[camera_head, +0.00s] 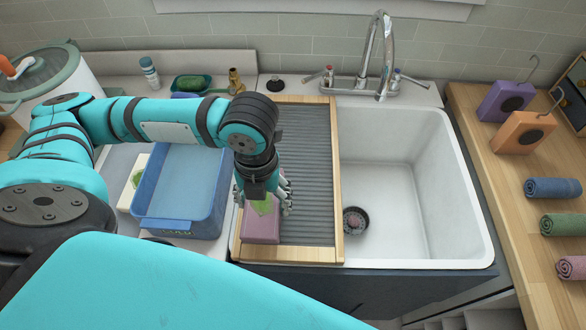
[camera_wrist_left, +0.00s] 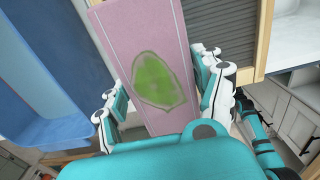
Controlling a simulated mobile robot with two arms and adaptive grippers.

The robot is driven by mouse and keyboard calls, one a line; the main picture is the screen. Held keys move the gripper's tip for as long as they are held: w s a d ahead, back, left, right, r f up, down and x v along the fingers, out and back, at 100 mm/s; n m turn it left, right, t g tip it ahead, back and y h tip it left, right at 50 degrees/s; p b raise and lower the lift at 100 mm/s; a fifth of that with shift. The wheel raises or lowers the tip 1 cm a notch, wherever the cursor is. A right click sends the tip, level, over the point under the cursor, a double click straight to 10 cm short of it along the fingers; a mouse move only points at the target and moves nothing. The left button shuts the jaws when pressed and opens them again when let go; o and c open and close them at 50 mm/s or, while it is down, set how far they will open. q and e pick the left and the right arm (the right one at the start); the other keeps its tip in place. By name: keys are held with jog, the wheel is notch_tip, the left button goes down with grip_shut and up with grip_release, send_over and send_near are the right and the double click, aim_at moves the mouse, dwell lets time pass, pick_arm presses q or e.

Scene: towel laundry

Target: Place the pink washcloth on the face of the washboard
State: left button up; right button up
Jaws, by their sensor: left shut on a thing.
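The pink washcloth (camera_head: 262,224) with a green stain is a folded, flat-sided piece at the front left of the washboard (camera_head: 308,150), over its ribbed face and the left edge of its wooden frame. I cannot tell whether it touches the board. My left gripper (camera_head: 264,204) points down and is shut on it, a finger on each side. In the left wrist view the washcloth (camera_wrist_left: 150,35) runs between the fingers (camera_wrist_left: 165,98), with the green stain facing the camera; the ribbed washboard (camera_wrist_left: 225,20) shows beyond. My right gripper is not in view.
A blue basin (camera_head: 180,190) stands left of the washboard. The white sink (camera_head: 400,180) is on the right, under a tall faucet (camera_head: 378,50).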

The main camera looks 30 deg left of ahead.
pick_arm(q)
jog(key=shift+w+f, duration=0.1)
jog(key=shift+f, duration=0.25)
jog(key=p, duration=0.4)
send_over(293, 163)
jog(key=shift+f, duration=0.75)
notch_tip(293, 163, down, 3)
jog(key=shift+p, duration=0.4)
jog(key=shift+f, duration=0.2)
jog(key=o, duration=1.4)
jog(key=shift+f, duration=0.1)
